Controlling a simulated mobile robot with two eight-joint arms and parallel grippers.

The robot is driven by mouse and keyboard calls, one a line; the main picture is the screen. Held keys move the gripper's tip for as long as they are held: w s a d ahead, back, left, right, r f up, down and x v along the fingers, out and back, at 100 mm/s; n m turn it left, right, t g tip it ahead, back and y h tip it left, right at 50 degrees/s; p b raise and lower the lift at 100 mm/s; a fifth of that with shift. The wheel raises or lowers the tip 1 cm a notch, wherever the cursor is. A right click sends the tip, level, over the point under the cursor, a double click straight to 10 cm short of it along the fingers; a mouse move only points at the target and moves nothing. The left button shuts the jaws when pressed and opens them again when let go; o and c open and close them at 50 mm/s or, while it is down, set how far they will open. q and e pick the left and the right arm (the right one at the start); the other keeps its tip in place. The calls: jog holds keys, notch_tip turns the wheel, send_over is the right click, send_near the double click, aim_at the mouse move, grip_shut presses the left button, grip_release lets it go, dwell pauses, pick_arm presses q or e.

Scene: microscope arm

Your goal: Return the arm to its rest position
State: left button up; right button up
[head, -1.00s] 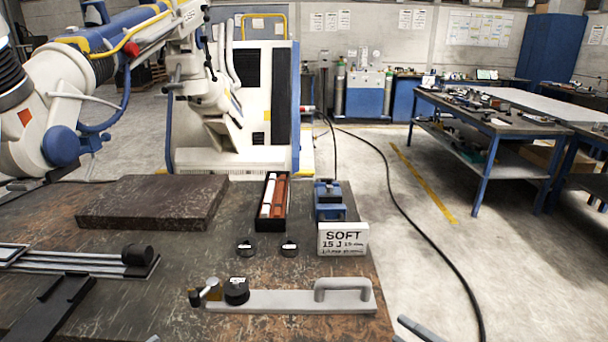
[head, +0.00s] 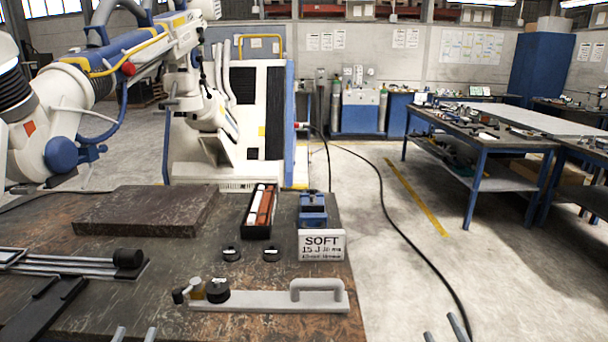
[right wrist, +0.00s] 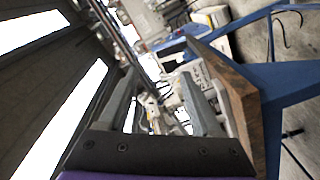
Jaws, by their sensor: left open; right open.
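A light grey flat arm (head: 262,300) lies along the front of the worktable in the head view. It has a raised loop handle (head: 318,288) at its right end. A black round knob (head: 216,290), a brass-coloured piece (head: 196,288) and a small dark cylinder (head: 179,295) sit at its left end. My left gripper (head: 135,334) shows only two spread fingertips at the bottom edge, in front of the arm. My right gripper (head: 444,332) shows at the bottom edge, right of the table and apart from the handle. Its fingers are apart and empty in the right wrist view (right wrist: 163,105).
The worktable (head: 110,250) carries a dark slab (head: 150,208), black discs (head: 231,254), a tray of coloured rods (head: 260,210), a blue device (head: 312,210) and a SOFT sign (head: 321,245). A large white jointed machine (head: 60,110) stands behind.

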pick_arm(q)
jog(key=s+d+f+n+g+y, duration=0.1)
jog(key=s+d+f+g, duration=0.1)
jog(key=s+f+g, duration=0.3)
jog(key=s+d+f+n+g+y, duration=0.1)
jog(key=s+d+f+g, duration=0.15)
jog(key=f, duration=0.55)
jog(key=s+d+f+m+g+h, duration=0.2)
jog(key=s+d+f+g+h, duration=0.2)
jog(key=s+d+f+g, duration=0.55)
pick_arm(e)
jog(key=s+a+f+m+g, duration=0.4)
jog(key=s+f+m+g, duration=0.25)
jog(key=s+f, duration=0.4)
jog(key=s+a+f+m+g, duration=0.5)
jog(key=s+f+g, duration=0.2)
jog(key=s+f, duration=0.3)
pick_arm(q)
notch_tip(320, 180, up, 24)
jog(key=t+p, duration=0.3)
jog(key=p, duration=1.6)
jog(key=shift+s+a+t+p, duration=0.2)
jog(key=shift+t+p, duration=0.15)
jog(key=shift+t, duration=0.05)
pick_arm(e)
notch_tip(320, 180, up, 23)
jog(key=shift+r+t+y, duration=0.15)
jog(key=shift+t+y, duration=0.15)
jog(key=shift+t, duration=0.05)
